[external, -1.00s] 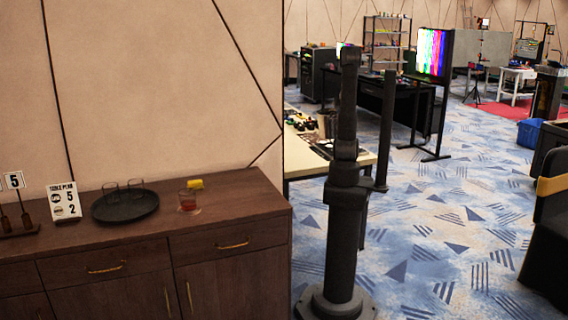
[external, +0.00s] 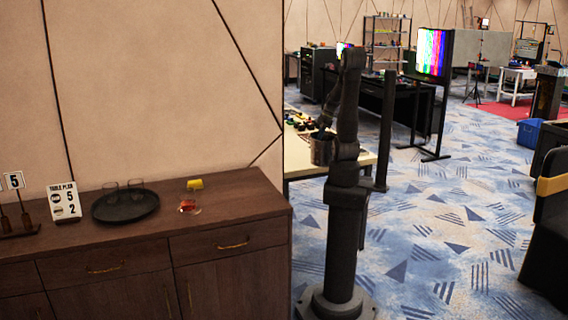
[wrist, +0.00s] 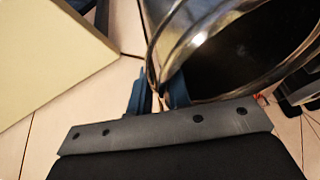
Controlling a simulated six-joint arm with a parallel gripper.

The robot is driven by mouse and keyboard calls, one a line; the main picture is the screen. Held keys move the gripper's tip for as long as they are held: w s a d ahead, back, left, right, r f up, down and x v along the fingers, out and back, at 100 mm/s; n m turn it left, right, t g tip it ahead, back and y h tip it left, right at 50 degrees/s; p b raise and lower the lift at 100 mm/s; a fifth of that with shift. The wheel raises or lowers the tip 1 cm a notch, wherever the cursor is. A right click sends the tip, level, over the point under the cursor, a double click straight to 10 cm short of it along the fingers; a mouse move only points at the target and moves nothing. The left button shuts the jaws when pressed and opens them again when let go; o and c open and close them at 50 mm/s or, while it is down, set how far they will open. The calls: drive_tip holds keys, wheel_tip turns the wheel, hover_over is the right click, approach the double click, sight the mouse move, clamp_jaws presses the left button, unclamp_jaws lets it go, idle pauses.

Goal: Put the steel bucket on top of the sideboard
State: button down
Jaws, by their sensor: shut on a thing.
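The steel bucket (external: 321,151) is a shiny metal pail with a dark inside, seen beside my arm and in front of the white-topped table. In the wrist view the bucket (wrist: 185,45) shows close up, its open mouth at the upper right. My gripper (wrist: 158,95) has its blue fingers shut on the bucket's rim. In the external view my gripper (external: 321,131) is small, at the top of the bucket. The sideboard (external: 240,195) is dark brown wood with drawers, at the lower left, well apart from the bucket.
The front right of the top is bare. The white-topped table (external: 366,162) holds small items.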

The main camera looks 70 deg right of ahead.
drive_tip(key=w+a+r, duration=0.2)
drive_tip(key=w+a, duration=0.7)
drive_tip(key=a, duration=0.4)
drive_tip(key=w+a+r+n, duration=0.1)
drive_tip(key=w+a+r, duration=0.2)
drive_tip(key=w+a, duration=0.9)
drive_tip(key=w+a+r, duration=0.2)
drive_tip(key=w+a, duration=0.5)
drive_tip(key=a, duration=0.8)
wheel_tip(320, 180, down, 9)
drive_tip(key=shift+g+y, duration=0.3)
drive_tip(key=shift+g, duration=0.1)
drive_tip(key=shift+d, duration=0.1)
drive_tip(key=c, duration=1.3)
unclamp_jaws()
drive_tip(key=shift+c, duration=0.2)
drive_tip(key=shift+r, duration=0.1)
drive_tip(key=v, duration=1.2)
